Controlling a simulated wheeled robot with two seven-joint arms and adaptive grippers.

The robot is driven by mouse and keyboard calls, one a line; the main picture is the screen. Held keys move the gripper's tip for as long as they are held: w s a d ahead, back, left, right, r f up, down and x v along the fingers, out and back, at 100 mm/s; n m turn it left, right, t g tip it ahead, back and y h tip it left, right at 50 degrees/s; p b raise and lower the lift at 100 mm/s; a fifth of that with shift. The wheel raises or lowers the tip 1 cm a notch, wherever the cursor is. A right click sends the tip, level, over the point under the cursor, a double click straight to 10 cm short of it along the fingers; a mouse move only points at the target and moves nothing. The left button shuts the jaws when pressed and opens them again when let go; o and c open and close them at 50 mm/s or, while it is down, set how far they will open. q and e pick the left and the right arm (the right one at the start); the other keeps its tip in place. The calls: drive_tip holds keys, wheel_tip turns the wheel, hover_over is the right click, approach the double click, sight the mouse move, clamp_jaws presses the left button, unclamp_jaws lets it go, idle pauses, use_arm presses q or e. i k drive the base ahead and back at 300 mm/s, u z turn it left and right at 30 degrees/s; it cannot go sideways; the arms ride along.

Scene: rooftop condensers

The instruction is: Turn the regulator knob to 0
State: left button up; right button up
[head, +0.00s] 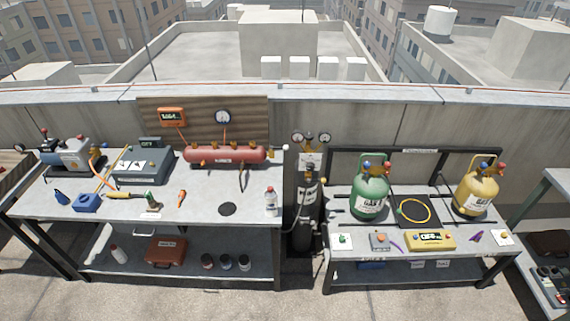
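A dark gas cylinder (308,205) stands upright in the gap between the two benches, against the parapet wall. A regulator with two small round gauges sits on its top; the left gauge (298,138) and the right gauge (325,138) both face me. A white label hangs just below them. The regulator knob is too small to make out, and I cannot read its setting. Neither of my grippers shows in the head view.
The left bench (225,185) holds a red manifold (225,155), a vacuum pump, a grey case and hand tools. The right bench (365,235) holds a green tank (370,190), a yellow tank (477,190) and a yellow scale display (430,240). Open floor lies in front.

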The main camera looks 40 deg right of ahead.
sight(310, 166)
drive_tip(key=u, duration=0.3)
drive_tip(key=i, duration=1.4)
drive_tip(key=z, duration=0.6)
